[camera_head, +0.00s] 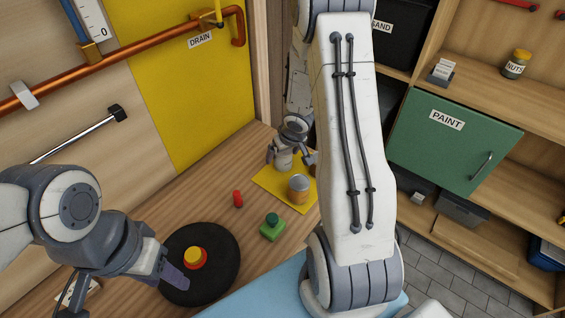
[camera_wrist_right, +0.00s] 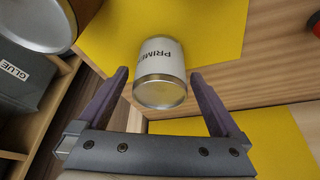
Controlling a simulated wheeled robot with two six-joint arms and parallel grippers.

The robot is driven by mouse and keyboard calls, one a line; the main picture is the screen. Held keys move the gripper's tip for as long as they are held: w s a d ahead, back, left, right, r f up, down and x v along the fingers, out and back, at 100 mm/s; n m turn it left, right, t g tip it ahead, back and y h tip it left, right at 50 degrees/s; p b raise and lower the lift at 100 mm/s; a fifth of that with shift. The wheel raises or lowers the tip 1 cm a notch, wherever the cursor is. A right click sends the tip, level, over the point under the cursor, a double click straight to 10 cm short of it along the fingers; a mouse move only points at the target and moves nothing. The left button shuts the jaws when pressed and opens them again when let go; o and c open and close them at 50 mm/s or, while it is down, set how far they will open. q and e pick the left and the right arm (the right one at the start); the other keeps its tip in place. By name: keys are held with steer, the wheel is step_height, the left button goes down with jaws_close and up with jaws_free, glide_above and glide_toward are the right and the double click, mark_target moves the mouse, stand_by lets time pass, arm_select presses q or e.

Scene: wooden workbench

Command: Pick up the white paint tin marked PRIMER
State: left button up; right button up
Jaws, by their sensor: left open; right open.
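The white paint tin (camera_wrist_right: 160,62) marked PRIMER stands between the two fingers of my right gripper (camera_wrist_right: 160,78) in the right wrist view. The fingers are open, one on each side, with visible gaps to the tin.
A red item (camera_head: 237,199) and a green container (camera_head: 270,232) stand nearer on the bench. A red and yellow object (camera_head: 196,260) sits on the disc. A green PAINT cabinet (camera_head: 440,150) is at right.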

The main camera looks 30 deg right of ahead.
steer(key=shift+r, duration=0.1)
jaws_close()
